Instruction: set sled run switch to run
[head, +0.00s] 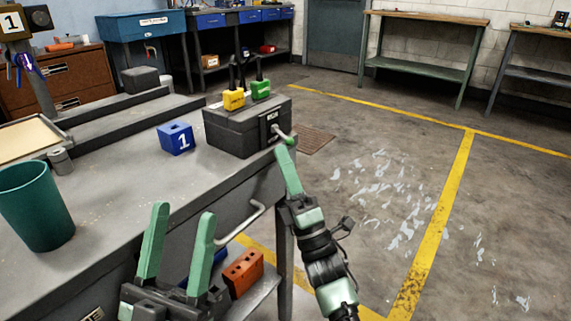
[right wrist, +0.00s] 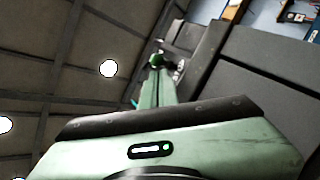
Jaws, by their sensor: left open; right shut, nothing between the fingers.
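A dark grey switch box (head: 240,125) stands at the right edge of the grey bench, with a small white label on its end face. The label wording and lever setting are not clear. My left gripper (head: 184,213) is open and empty over the bench's front.
A blue block marked 1 (head: 175,138) sits left of the box. Yellow (head: 234,99) and green (head: 260,89) blocks with dark handles sit on the box. A teal cup (head: 36,210) stands at left. An orange brick (head: 243,272) lies on a lower shelf. Floor at right is open.

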